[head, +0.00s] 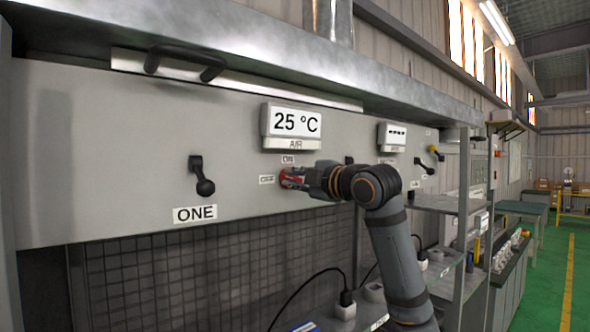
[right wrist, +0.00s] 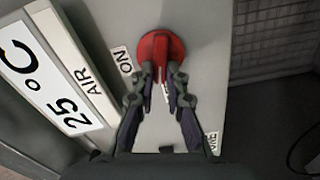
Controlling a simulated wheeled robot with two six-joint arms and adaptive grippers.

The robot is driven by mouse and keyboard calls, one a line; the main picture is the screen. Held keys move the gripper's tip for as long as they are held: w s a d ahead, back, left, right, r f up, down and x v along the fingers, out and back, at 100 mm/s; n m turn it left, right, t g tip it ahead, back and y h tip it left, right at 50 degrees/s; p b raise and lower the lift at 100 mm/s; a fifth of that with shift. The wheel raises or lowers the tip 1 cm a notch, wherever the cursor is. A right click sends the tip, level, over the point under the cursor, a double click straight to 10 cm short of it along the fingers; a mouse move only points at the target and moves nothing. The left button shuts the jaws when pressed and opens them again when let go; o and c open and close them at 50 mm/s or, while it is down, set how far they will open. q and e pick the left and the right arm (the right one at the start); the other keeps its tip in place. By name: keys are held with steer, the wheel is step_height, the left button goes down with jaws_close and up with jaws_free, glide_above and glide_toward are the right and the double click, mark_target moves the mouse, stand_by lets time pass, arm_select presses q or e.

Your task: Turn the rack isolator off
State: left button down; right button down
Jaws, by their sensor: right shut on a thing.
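The rack isolator is a red round switch (head: 292,178) on the grey panel, below the 25 °C display. In the right wrist view its red disc (right wrist: 160,52) shows beyond my fingertips. An ON label (head: 288,159) is above it and an OFF label (head: 267,179) is to its left. My right gripper (head: 300,179) reaches it from the right, with its fingers shut on the handle. My left gripper is not in view.
The 25 °C AIR display (head: 291,126) sits just above the switch. A black lever (head: 202,177) marked ONE is at the left. A shelf (head: 436,202) is beside my right arm.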

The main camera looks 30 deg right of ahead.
steer(key=shift+f+n+p, duration=0.15)
steer(key=shift+n+p, duration=0.65)
steer(key=shift+n, duration=0.7)
steer(key=shift+f, duration=0.1)
steer(key=c, duration=1.4)
jaws_free()
steer(key=shift+a, duration=0.1)
steer(key=shift+o, duration=0.2)
